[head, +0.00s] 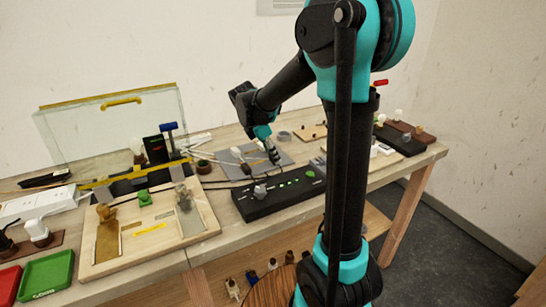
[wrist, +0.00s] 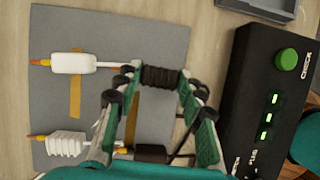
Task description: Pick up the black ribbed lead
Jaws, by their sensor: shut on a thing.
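The black ribbed lead (wrist: 160,77) shows in the wrist view with its ribbed body between my fingertips. Its orange tip points left. My gripper (wrist: 158,82) is shut on it, one finger on each side. In the head view my gripper (head: 272,152) is low over the grey mat (head: 290,154), left of my arm's column. I cannot tell whether the lead touches the mat or is just above it. The fingers partly hide the lead in the head view.
On the mat also lie a smooth white lead (wrist: 73,63), a ribbed white lead (wrist: 66,144) and a smooth black lead (wrist: 150,153), partly hidden by my gripper. The black tester box (wrist: 262,100) with a green button stands close on the right. A wooden board (head: 150,258) lies left.

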